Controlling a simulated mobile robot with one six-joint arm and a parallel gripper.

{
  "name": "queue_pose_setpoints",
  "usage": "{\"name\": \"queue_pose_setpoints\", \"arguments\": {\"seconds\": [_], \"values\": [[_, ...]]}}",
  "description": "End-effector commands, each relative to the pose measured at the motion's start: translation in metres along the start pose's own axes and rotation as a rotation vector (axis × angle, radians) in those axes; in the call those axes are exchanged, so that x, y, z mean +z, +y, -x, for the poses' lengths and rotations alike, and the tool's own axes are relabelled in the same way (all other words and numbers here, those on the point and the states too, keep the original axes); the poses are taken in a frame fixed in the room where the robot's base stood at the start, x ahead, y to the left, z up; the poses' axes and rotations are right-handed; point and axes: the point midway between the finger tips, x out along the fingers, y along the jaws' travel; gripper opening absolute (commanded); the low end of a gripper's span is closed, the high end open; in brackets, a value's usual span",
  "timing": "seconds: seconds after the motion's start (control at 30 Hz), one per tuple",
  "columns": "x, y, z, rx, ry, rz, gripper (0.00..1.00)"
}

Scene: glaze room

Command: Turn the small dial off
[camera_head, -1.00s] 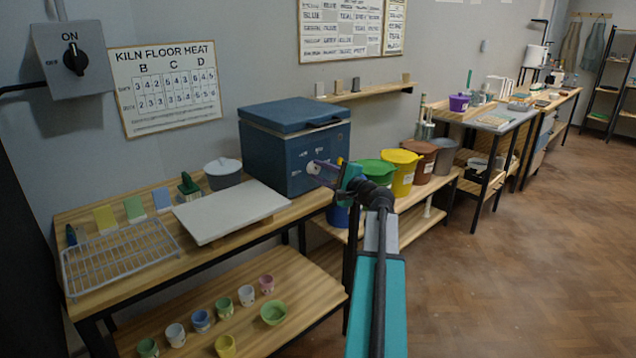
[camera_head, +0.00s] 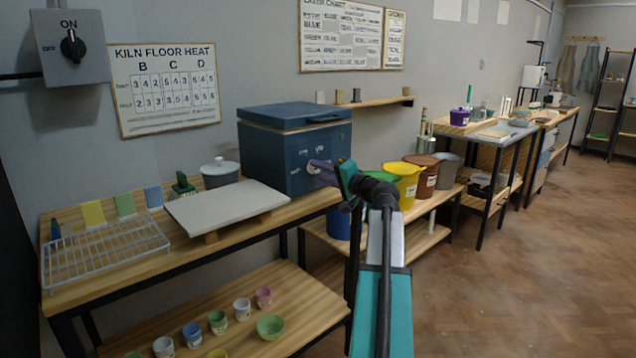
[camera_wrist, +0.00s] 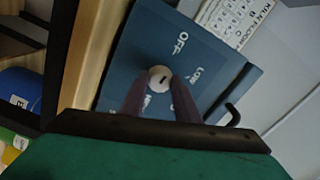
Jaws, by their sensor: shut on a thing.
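The small dial (camera_wrist: 160,76) is a pale round knob with a dark mark on the blue face of the kiln (camera_head: 285,160). In the wrist view, the word OFF lies above and right of it and LOW to its right; another label below is partly hidden. I cannot tell exactly which label the mark points to. My gripper (camera_wrist: 160,88) has its two purple fingers closed on either side of the dial. In the head view, my gripper (camera_head: 318,170) is at the kiln's front, and its fingers hide the dial.
A larger wall switch (camera_head: 72,46) with a black knob is marked ON at upper left. A white slab (camera_head: 225,207) and wire rack (camera_head: 105,255) lie on the bench left of the kiln. Buckets, including a yellow one (camera_head: 405,180), stand to the right. Floor at right is clear.

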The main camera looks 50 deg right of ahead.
Motion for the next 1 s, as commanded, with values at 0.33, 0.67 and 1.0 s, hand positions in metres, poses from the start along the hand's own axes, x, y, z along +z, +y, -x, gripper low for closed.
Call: {"name": "queue_pose_setpoints", "arguments": {"seconds": [0.33,0.67,1.0], "values": [[-0.0021,-0.0025,-0.002,-0.008,0.007,0.16,0.06],[-0.0022,-0.0032,-0.0015,-0.006,0.006,0.199,0.07],[-0.0017,-0.0024,-0.001,-0.005,0.004,0.198,0.42]]}}
